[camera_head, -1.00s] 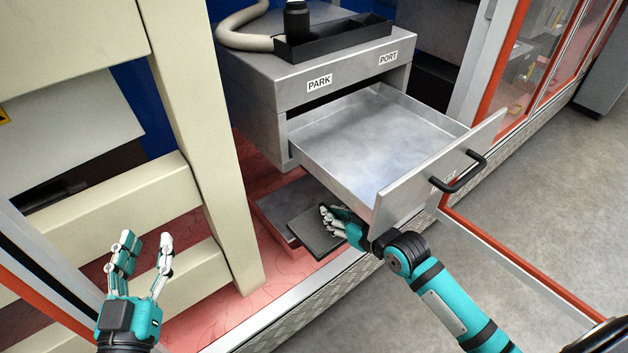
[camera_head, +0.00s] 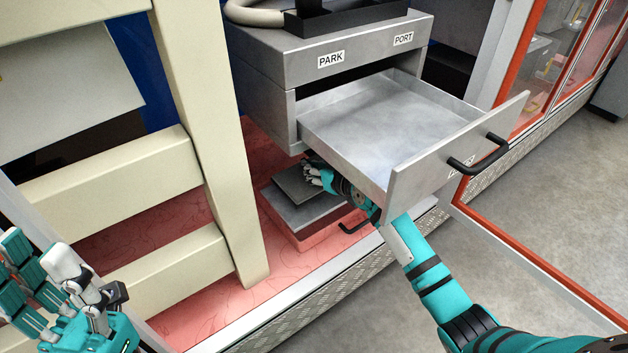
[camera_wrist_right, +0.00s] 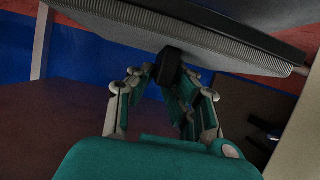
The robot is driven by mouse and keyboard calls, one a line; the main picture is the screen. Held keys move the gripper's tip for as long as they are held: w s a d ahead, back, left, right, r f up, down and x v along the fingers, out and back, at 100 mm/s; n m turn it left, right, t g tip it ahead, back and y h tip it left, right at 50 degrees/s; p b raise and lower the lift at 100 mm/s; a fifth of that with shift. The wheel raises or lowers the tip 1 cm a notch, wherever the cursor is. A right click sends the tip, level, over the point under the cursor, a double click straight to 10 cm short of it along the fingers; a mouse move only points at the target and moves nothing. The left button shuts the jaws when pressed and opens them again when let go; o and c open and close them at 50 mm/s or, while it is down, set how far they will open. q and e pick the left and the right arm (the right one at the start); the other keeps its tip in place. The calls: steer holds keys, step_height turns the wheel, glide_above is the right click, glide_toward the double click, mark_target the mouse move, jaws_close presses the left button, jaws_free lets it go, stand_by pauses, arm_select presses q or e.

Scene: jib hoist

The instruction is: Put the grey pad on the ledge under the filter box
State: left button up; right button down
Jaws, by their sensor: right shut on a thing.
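The flat grey pad (camera_head: 296,186) is over the back part of the low grey ledge (camera_head: 310,214), under the filter box (camera_head: 296,70). I cannot tell whether it touches the ledge. My right gripper (camera_head: 313,176) reaches beneath the open drawer and is shut on the pad's near right edge. In the right wrist view, the fingers (camera_wrist_right: 172,88) close around a black block (camera_wrist_right: 170,66) below a grey slab with a ribbed edge. My left gripper (camera_head: 50,262) is open and empty at the lower left.
The open drawer (camera_head: 385,125) with its black handle (camera_head: 478,155) hangs over my right forearm. A cream post (camera_head: 205,130) stands left of the ledge. A dark curved bar (camera_head: 358,222) is near the ledge's front. Red floor (camera_head: 180,240) lies around the ledge.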

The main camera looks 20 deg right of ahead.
step_height(320, 180, down, 4)
steer(key=shift+r+b, duration=0.2)
steer(key=shift+b, duration=0.85)
steer(key=shift+r, duration=0.15)
steer(key=c, duration=1.3)
jaws_free()
